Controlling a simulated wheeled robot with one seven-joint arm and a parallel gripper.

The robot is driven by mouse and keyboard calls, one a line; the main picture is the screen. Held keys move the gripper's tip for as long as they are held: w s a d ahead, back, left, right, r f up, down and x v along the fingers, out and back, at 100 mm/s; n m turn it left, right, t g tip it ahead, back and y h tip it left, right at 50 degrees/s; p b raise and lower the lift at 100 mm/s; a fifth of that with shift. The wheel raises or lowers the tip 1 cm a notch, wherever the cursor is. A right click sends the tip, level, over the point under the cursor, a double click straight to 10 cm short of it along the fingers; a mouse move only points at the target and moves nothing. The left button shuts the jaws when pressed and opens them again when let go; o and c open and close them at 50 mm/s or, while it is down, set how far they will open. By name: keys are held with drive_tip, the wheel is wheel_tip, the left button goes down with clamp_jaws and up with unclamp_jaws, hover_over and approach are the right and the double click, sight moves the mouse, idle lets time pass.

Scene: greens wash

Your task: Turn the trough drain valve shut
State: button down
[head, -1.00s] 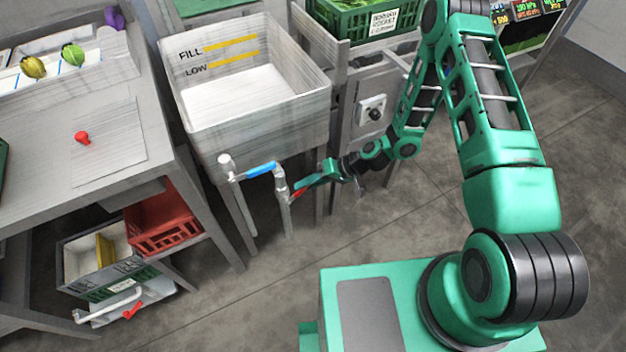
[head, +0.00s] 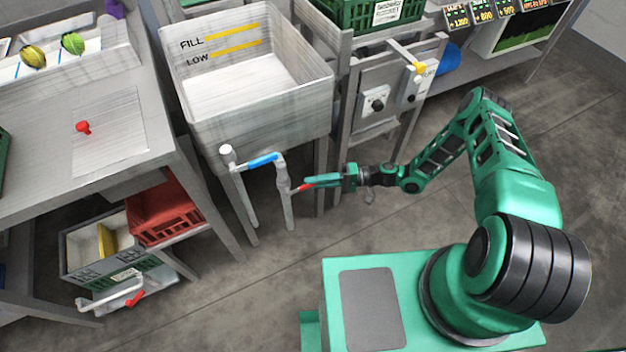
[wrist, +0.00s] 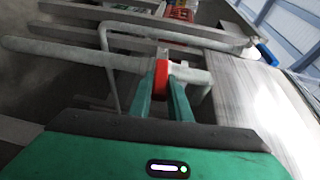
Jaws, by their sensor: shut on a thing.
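The trough (head: 245,120) is a pale open box on legs, with FILL and LOW marks inside. A grey drain pipe (head: 285,193) hangs below its front edge. A short red valve lever (head: 303,187) sticks out to the right from this pipe, roughly crosswise to it. My gripper (head: 315,183) reaches in from the right, its fingers shut on the red lever. In the wrist view, the red lever (wrist: 161,76) sits between the two green fingers (wrist: 161,92), beside the pale pipe. The fingers hide part of the lever.
The trough legs (head: 320,180) stand close behind my gripper. A worktable (head: 60,165) with a red crate (head: 165,212) under it is at left. Open floor (head: 250,300) lies in front.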

drive_tip(key=shift+d+f+y, duration=0.15)
drive_tip(key=shift+f+y, duration=0.15)
drive_tip(key=shift+f, duration=0.35)
drive_tip(key=c, duration=1.6)
unclamp_jaws()
drive_tip(key=shift+c, duration=0.2)
drive_tip(key=shift+d, duration=0.2)
drive_tip(key=d, duration=1)
drive_tip(key=shift+d, duration=0.2)
